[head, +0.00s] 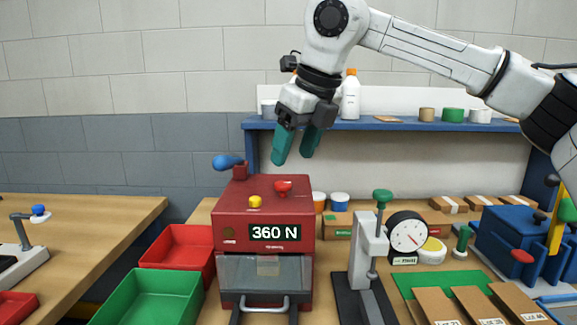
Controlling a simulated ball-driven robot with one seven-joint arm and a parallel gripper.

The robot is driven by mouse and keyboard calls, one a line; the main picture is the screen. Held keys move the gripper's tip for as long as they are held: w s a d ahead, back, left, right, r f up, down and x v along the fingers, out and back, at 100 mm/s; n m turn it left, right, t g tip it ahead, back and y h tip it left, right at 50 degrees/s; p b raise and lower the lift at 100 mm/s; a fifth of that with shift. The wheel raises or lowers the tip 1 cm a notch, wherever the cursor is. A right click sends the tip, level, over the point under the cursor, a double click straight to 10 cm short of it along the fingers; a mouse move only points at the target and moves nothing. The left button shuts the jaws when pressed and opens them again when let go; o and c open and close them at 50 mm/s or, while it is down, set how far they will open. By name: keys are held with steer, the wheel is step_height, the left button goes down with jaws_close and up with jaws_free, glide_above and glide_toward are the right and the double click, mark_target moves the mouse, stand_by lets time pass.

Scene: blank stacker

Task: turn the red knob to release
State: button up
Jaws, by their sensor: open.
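The red knob (283,187) sits on top of a dark red machine (228,217) with a "360 N" display, right of a yellow button (255,202). My gripper (292,160) is above the machine with its teal fingers pointing down. It is open and empty, apart from the knob and a little above it. A blue-handled lever (228,162) stands at the machine's back left. A clear drawer front with a metal handle (265,303) is at the machine's lower front.
A red bin (185,247) and green bin (150,298) stand left of the machine. A press stand with green knob (382,196) and a dial gauge (406,235) are at right. A blue shelf (400,125) runs behind my gripper.

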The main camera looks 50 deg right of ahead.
steer(key=shift+v, duration=2.2)
